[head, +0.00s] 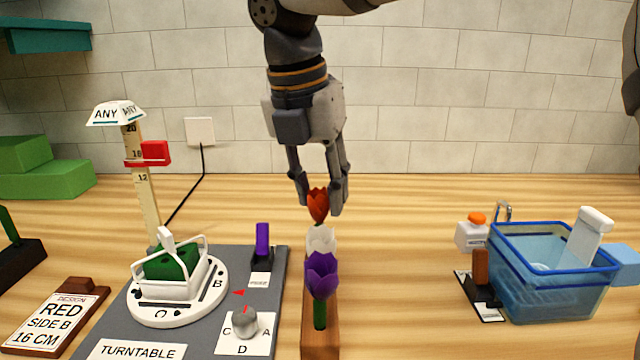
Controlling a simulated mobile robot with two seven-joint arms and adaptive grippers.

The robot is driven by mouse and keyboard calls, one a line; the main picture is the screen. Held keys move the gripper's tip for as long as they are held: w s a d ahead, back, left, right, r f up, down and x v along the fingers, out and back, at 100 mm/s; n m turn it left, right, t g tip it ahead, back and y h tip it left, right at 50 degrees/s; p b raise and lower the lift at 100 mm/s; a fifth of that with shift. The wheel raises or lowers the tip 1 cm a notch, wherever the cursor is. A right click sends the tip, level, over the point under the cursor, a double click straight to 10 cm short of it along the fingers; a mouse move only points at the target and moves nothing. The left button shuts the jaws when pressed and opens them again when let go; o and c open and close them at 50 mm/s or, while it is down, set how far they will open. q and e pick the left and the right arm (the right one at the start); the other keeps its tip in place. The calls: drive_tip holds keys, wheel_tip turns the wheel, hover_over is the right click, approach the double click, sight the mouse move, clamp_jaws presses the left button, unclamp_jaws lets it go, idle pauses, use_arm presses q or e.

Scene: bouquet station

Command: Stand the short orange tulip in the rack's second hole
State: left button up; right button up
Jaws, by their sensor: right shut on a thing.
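My right gripper (322,193) reaches down from the top and is shut on the orange tulip (318,206), gripping it at its orange-red bloom. The tulip looks upright, over or behind the far end of the wooden rack (320,345). Its stem is hidden behind the white tulip (321,240), so I cannot tell whether it is in a hole. The white tulip and a purple tulip (321,275) are lined up nearer to me at the rack. The rack's holes are hidden. My left gripper is not in view.
Left of the rack is a grey mat with a white turntable (178,300) carrying a basket with green foam (172,262). A height gauge (141,180) stands behind it. A blue tub (550,285) stands at right.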

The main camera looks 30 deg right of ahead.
drive_tip(key=shift+a+x, duration=0.25)
drive_tip(key=shift+x, duration=0.75)
idle(1.2)
drive_tip(key=shift+s, duration=0.1)
idle(0.4)
drive_tip(key=o, duration=0.8)
drive_tip(key=shift+v, duration=3.25)
drive_tip(key=o, duration=0.6)
drive_tip(key=shift+c, duration=0.2)
